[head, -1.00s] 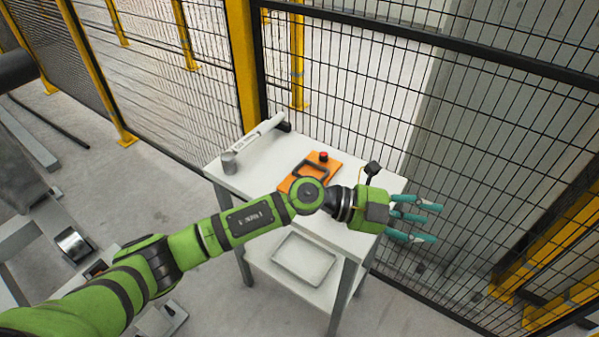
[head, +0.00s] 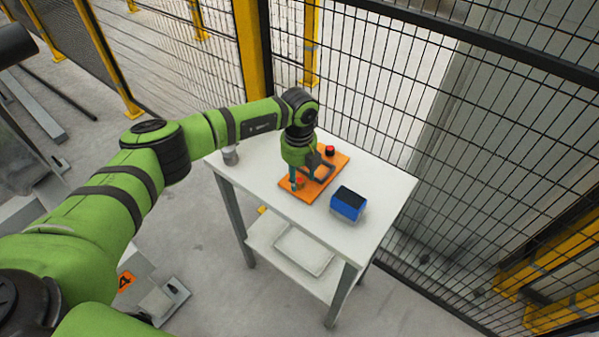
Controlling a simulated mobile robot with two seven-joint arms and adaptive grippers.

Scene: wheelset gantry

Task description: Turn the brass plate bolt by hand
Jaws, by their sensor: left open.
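The orange plate (head: 325,179) lies on top of the white table. My left gripper (head: 296,182) points down over the plate's near-left part, with its teal fingers open. A small orange-red round piece (head: 299,182) sits at the fingertips; it may be the brass bolt, but it is too small to be sure. I cannot tell whether the fingers touch it. The gripper and wrist hide part of the plate. My right gripper is not in view.
The white table (head: 385,190) also holds a red knob (head: 330,150) at the plate's far end, a blue box (head: 348,203) to the right and a grey cylinder (head: 230,155) at the left. A tray (head: 303,252) lies on the lower shelf. Mesh fence (head: 400,75) stands behind.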

